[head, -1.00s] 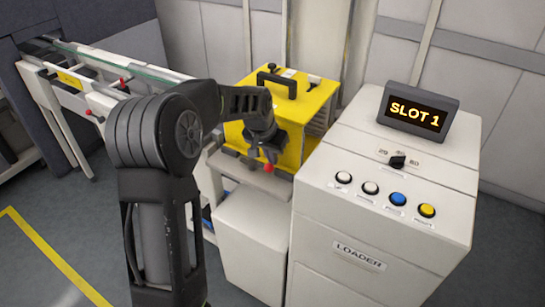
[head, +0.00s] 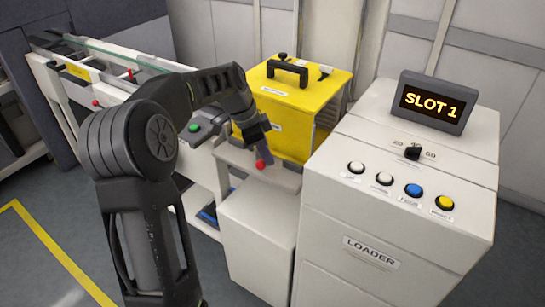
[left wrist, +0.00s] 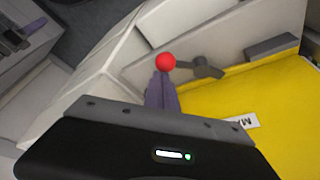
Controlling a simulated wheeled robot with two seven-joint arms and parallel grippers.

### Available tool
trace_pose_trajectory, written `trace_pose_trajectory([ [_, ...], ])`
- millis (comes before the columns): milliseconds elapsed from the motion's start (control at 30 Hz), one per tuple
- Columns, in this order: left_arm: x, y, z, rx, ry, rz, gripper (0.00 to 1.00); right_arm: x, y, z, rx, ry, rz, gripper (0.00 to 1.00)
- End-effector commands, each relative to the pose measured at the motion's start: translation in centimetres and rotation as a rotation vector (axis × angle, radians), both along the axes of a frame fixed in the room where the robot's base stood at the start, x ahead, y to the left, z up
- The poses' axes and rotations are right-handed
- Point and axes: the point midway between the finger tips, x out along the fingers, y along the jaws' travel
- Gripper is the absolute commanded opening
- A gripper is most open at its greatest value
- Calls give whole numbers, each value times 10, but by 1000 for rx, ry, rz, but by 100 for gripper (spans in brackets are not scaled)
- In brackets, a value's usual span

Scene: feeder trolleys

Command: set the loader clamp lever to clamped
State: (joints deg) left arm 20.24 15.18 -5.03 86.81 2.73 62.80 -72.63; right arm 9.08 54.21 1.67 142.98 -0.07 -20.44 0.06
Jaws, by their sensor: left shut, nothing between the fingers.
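The clamp lever has a red ball knob (head: 261,164) and sits at the shelf in front of the yellow magazine box (head: 285,120). My left gripper (head: 262,154) is shut and empty, pointing down at the knob. In the left wrist view its fingertips (left wrist: 161,78) are right beside the knob; I cannot tell whether they touch. My right gripper is not in view.
The white loader cabinet (head: 370,225) stands close on the right, with buttons, a rotary selector (head: 413,153) and a display (head: 431,104) reading SLOT 1. A rail conveyor (head: 110,68) is at the left. A green button (head: 194,128) is behind my left arm.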

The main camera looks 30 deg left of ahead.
Motion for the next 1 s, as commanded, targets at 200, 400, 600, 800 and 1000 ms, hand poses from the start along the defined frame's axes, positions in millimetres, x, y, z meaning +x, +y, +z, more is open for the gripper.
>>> trace_pose_trajectory([
  [200,-10,10,-2,2,-1,-91,0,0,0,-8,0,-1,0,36],
  [400,-17,19,-2,1,1,-90,0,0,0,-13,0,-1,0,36],
  [600,-20,27,-1,3,0,-90,0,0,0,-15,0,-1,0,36],
  [800,-22,31,0,2,0,-90,0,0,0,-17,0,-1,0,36],
  [1000,-22,33,0,2,1,-89,0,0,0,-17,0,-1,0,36],
])
